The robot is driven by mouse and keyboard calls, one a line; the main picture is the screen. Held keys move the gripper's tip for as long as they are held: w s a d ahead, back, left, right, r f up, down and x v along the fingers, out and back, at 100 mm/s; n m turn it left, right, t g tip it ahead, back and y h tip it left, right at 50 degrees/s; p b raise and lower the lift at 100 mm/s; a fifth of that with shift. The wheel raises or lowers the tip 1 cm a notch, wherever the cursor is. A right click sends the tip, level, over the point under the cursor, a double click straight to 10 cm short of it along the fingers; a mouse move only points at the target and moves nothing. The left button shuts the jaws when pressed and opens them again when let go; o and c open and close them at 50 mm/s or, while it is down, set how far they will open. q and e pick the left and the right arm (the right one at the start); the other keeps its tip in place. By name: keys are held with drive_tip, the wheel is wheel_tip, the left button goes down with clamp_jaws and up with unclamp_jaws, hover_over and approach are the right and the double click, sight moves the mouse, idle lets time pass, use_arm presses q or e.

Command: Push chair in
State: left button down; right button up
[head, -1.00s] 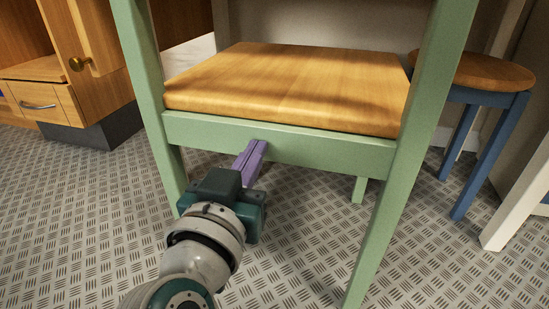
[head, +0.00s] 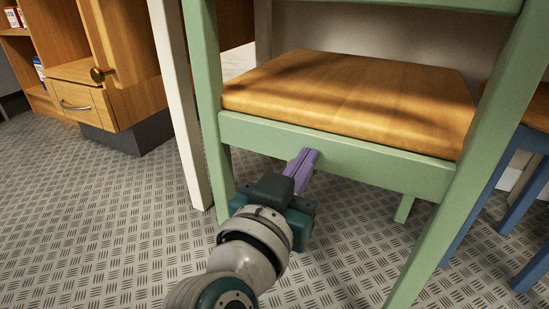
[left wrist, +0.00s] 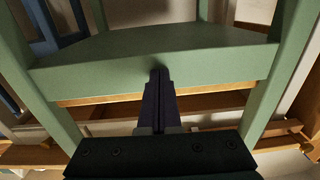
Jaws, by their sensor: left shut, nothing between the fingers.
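The chair has a green frame and a wooden seat (head: 350,95), and it stands upright with its green back posts towards me. My left gripper (head: 312,154) is shut and empty. Its purple fingers point at the green rail (head: 390,166) under the seat and appear to touch it. In the left wrist view the shut fingers (left wrist: 159,75) reach the green rail (left wrist: 210,62); exact contact is hard to tell. My right gripper is not in view.
A white leg (head: 178,100) stands close to the chair's left side. A blue stool (head: 525,150) is at the right, partly behind the chair's right post. A wooden cabinet (head: 135,60) with a drawer is at the left. Patterned floor (head: 100,220) is clear at front left.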

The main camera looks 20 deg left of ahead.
use_arm(q)
drive_tip(key=s+p, duration=0.4)
drive_tip(key=s, duration=0.4)
wheel_tip(320, 180, up, 29)
drive_tip(key=s+d+m+g+h+p, duration=0.3)
drive_tip(key=g+h+p, duration=0.25)
drive_tip(key=p, duration=2.55)
drive_tip(key=s+a+r+g+y+p, duration=0.25)
drive_tip(key=s+r+p, duration=0.25)
drive_tip(key=r+p, duration=0.7)
drive_tip(key=s+a+r+n+g+y+p, duration=0.1)
drive_tip(key=s+a+r+g+p, duration=0.25)
drive_tip(key=r+p, duration=0.9)
drive_tip(key=s+a+r+g+y+p, duration=0.25)
drive_tip(key=s+a+r+p, duration=0.2)
drive_tip(key=r+p, duration=0.8)
wheel_tip(320, 180, up, 35)
drive_tip(key=p, duration=3.4)
drive_tip(key=shift+d+h, duration=0.35)
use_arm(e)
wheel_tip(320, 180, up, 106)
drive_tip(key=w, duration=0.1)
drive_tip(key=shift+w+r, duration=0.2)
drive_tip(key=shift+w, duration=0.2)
